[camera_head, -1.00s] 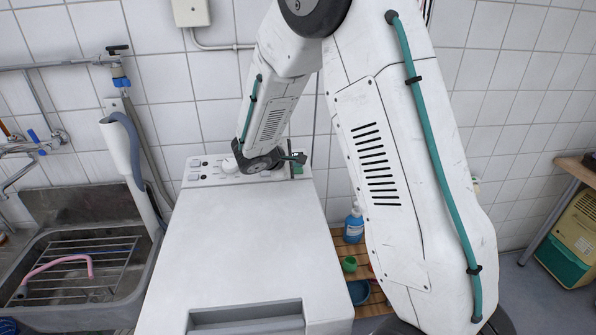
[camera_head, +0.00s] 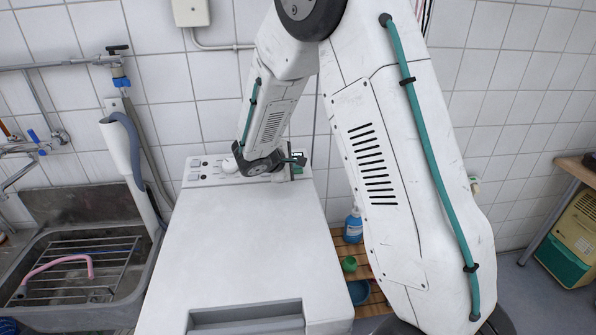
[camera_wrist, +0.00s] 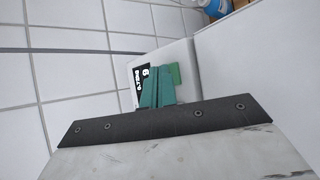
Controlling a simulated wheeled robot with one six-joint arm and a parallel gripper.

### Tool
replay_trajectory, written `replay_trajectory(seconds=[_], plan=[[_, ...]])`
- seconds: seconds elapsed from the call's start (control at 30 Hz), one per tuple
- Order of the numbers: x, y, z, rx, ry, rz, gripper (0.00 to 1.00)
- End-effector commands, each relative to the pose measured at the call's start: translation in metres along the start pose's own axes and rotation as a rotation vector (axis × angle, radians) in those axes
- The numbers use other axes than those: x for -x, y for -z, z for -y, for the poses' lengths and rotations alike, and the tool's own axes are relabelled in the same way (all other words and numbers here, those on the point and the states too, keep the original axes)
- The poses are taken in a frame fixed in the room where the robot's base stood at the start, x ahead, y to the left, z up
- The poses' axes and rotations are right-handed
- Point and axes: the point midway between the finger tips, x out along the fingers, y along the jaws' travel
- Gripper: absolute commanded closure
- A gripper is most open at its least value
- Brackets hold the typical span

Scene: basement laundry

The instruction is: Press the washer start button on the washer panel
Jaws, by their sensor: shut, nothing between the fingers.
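The white washer (camera_head: 245,240) stands in the middle of the head view, with its control panel (camera_head: 207,168) along the back edge. My gripper (camera_head: 297,165) is at the right end of that panel, partly hidden behind my wrist. In the wrist view, my gripper's green fingers (camera_wrist: 156,88) are shut and empty, over the panel's end (camera_wrist: 180,55). I cannot tell whether the fingertips touch the panel.
A metal sink (camera_head: 125,270) with a rack and pink hose stands left. The tiled wall is close behind the panel. Right of the washer, a blue bottle (camera_head: 353,226) and a green cup (camera_head: 349,264) stand on wooden slats. My arm hides some of that side.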

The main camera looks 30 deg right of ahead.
Motion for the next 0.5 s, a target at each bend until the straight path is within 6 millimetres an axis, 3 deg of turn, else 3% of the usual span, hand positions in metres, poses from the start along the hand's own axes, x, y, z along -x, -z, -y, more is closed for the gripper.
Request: replay_trajectory(seconds=[0.5], plan=[[-0.0034, 0.0025, 0.0024, 0.0, 0.0, 0.0, 1.0]])
